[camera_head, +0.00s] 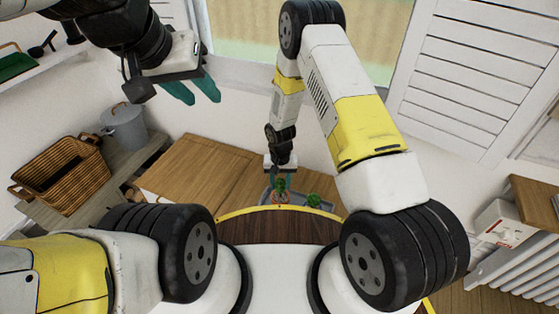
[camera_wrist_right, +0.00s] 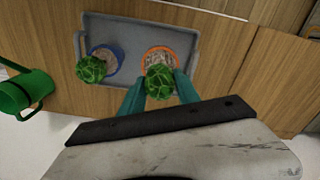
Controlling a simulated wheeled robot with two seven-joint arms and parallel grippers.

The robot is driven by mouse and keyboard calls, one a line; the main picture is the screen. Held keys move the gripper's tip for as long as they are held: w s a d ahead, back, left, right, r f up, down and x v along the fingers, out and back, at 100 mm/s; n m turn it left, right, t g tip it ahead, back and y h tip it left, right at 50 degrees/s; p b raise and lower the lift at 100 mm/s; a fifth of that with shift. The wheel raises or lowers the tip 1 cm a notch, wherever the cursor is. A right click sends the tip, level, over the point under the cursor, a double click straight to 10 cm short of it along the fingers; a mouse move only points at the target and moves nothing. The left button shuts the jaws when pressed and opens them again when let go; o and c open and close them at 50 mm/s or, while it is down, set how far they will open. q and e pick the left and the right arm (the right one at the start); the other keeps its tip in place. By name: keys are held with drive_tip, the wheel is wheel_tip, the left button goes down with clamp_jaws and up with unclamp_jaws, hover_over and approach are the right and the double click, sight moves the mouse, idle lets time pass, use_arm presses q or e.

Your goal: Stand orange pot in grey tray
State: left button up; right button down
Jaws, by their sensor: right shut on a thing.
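The orange pot (camera_wrist_right: 147,52) holds a round green plant (camera_wrist_right: 159,82) and shows between the teal fingers of my right gripper (camera_wrist_right: 161,92), which is shut on it. In the right wrist view, it overlaps the right half of the grey tray (camera_wrist_right: 125,30); I cannot tell whether its base touches the tray floor. In the head view, my right gripper (camera_head: 281,172) is above the orange pot (camera_head: 280,199) at the tray (camera_head: 328,208). My left gripper (camera_head: 192,90) is raised at upper left, its fingers apart and empty.
A blue pot (camera_wrist_right: 119,62) with a green plant (camera_wrist_right: 91,69) stands in the tray's left half. A green watering can (camera_wrist_right: 28,92) is left of the tray. A wicker basket (camera_head: 60,175) and grey metal bin (camera_head: 124,128) stand on a shelf at left.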

sight(280, 194)
drive_tip(key=shift+w+a+f, duration=0.1)
drive_tip(key=shift+w+a, duration=0.05)
drive_tip(key=shift+w, duration=1.2)
drive_tip(key=shift+f, duration=1.75)
drive_tip(key=shift+s, duration=0.1)
drive_tip(key=c, duration=0.9)
unclamp_jaws()
drive_tip(key=shift+f, duration=0.15)
